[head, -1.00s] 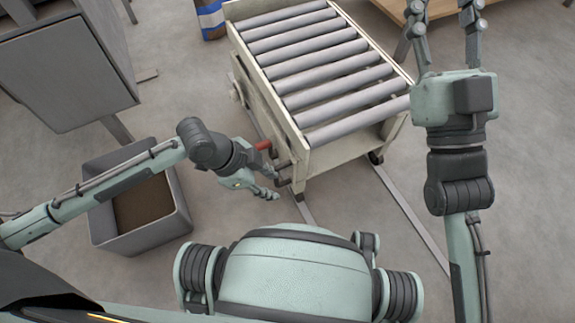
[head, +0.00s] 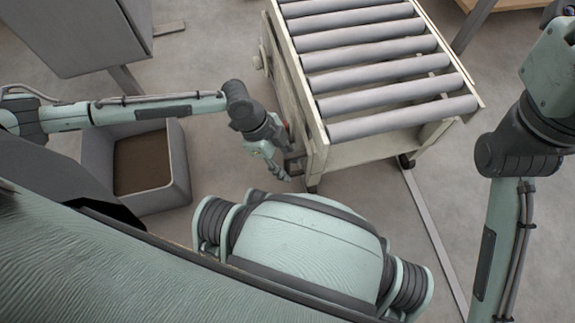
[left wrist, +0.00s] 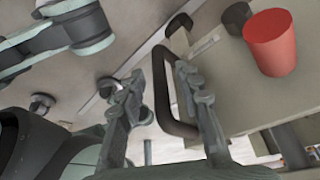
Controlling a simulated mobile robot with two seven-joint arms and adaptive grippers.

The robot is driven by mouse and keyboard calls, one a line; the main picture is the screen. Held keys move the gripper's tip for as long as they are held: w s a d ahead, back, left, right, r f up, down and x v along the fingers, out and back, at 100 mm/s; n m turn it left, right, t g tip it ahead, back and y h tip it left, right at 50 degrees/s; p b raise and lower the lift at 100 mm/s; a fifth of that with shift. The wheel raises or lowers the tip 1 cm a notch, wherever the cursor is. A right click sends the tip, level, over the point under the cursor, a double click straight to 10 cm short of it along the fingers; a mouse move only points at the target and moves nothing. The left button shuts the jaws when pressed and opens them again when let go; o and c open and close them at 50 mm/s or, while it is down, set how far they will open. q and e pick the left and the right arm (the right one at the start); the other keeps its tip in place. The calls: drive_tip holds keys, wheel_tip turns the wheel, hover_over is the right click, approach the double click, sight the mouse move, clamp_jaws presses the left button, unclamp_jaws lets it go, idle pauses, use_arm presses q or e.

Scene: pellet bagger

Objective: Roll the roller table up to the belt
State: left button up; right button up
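The roller table (head: 322,110) has a cream frame with a row of grey rollers and stands on castors in the upper middle of the head view. My left gripper (head: 285,172) is at its near left corner. In the left wrist view, a dark U-shaped handle (left wrist: 174,122) on the table's side passes between the fingers of my left gripper (left wrist: 160,95), which stand apart. A red cylindrical knob (left wrist: 270,45) is beside it. My right gripper's mint body (head: 550,65) is at the right edge; its fingers are out of frame. I cannot make out the belt.
A grey bin (head: 182,165) with brown contents stands on the floor at left, partly behind my left arm. A grey cabinet (head: 85,30) is at upper left. A flat rail (head: 432,225) runs along the floor. A wooden tabletop (head: 500,4) shows at top right.

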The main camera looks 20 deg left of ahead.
use_arm(q)
drive_tip(key=shift+d+f, duration=0.15)
drive_tip(key=shift+f, duration=0.2)
clamp_jaws()
